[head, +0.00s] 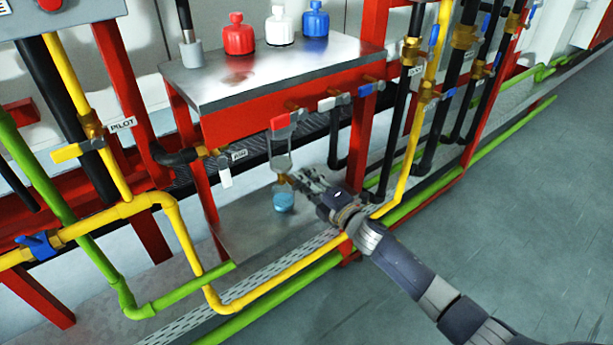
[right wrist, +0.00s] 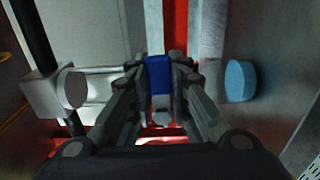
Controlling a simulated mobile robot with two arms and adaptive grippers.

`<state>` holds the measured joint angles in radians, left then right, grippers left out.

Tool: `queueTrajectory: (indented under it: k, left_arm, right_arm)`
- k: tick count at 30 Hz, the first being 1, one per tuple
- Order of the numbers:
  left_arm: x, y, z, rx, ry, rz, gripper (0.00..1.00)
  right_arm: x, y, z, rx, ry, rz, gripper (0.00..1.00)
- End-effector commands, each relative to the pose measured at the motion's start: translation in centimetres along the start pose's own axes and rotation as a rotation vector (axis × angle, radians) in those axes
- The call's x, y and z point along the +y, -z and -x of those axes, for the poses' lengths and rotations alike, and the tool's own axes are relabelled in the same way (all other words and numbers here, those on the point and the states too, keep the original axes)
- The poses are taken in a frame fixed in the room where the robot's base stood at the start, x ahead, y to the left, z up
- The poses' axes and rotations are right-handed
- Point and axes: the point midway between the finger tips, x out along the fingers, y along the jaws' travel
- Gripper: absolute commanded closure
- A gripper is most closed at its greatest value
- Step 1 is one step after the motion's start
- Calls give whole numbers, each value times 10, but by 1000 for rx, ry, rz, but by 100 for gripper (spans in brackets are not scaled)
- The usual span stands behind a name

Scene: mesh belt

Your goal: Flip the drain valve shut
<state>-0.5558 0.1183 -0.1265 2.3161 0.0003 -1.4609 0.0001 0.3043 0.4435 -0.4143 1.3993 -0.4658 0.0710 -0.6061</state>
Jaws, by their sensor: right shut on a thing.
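A clear bowl (head: 281,158) hangs under the metal-topped red bench, with a small brass drain valve (head: 282,178) at its lower end. A cup with light blue contents (head: 284,199) sits just below the valve. My right gripper (head: 300,181) reaches in from the right to the valve. In the right wrist view its fingers (right wrist: 160,98) are closed around a blue lever (right wrist: 158,72), which appears to be the drain valve's handle. The clear bowl (right wrist: 99,86) is left of the fingers and the light blue cup (right wrist: 240,80) right. My left gripper is not in view.
A red-handled valve (head: 288,119) and a white-handled valve (head: 334,102) sit along the bench front. Red, white and blue bottles (head: 238,38) stand on the bench top (head: 270,75). Yellow pipe (head: 270,294) and green pipe (head: 285,301) run low in front. The floor (head: 510,230) at right is clear.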

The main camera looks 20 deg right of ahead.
Motion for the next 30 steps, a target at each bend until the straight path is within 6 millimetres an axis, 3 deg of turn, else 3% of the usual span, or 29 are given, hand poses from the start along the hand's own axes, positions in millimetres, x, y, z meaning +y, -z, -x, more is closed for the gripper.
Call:
queueTrajectory:
  k: [11,12,14,25,30]
  left_arm:
    - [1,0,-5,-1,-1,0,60]
    - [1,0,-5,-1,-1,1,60]
    - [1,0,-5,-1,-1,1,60]
    - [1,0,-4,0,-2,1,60]
    - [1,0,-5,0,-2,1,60]
  right_arm:
    - [-3,0,0,-1,2,-41,100]
    - [-3,0,0,-1,2,-41,76]
    - [-3,0,0,-1,2,-39,62]
    - [-2,0,2,0,1,-35,62]
    - [-3,0,18,1,2,-35,62]
